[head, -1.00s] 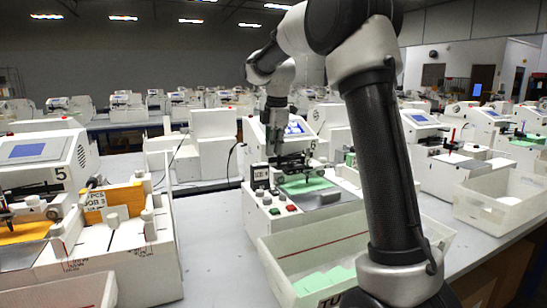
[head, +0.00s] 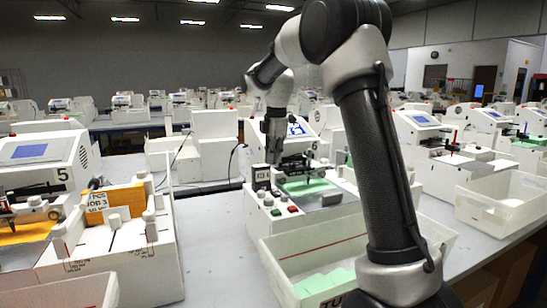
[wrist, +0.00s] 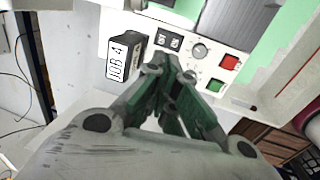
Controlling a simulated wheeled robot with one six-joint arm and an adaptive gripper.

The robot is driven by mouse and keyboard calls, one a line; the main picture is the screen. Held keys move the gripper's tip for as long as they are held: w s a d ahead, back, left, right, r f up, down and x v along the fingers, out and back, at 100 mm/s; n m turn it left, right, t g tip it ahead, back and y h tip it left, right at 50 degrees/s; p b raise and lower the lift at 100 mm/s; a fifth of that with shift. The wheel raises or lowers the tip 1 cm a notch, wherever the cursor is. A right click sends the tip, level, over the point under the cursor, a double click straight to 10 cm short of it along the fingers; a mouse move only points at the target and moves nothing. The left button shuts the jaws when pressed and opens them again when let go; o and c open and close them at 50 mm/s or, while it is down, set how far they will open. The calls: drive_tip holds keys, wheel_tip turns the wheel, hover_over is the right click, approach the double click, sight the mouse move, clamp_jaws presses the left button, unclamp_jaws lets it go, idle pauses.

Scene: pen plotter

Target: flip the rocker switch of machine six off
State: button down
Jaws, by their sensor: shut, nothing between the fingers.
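Machine six (head: 312,150) is the white plotter in the middle of the head view, with a 6 on its side. Its front panel shows in the wrist view (wrist: 190,20) with a small black-and-white switch block (wrist: 168,40) that looks like the rocker. I cannot tell which way it is tipped. My gripper (head: 272,160) is over the panel's left end, by the black job block. In the wrist view its fingertips (wrist: 170,66) are together and empty, just below the switch block in the picture. I cannot tell whether they touch anything.
The job 4 block (wrist: 124,56) stands left of the switch block. A grey knob (wrist: 199,51), red button (wrist: 230,62) and green button (wrist: 215,86) sit to its right. A white bin (head: 330,250) stands in front of the machine. Machine five (head: 40,160) is at left.

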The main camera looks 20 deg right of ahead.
sight(272, 195)
drive_tip(key=f, duration=0.3)
drive_tip(key=w+f, duration=0.1)
drive_tip(key=f, duration=0.6)
drive_tip(key=shift+w+f, duration=0.3)
drive_tip(key=shift+w+f, duration=0.15)
drive_tip(key=shift+f, duration=0.15)
drive_tip(key=shift+s+r, duration=0.1)
drive_tip(key=shift+s, duration=0.65)
drive_tip(key=shift+r, duration=0.15)
wheel_tip(272, 195, up, 14)
drive_tip(key=s, duration=0.2)
drive_tip(key=shift+f, duration=0.2)
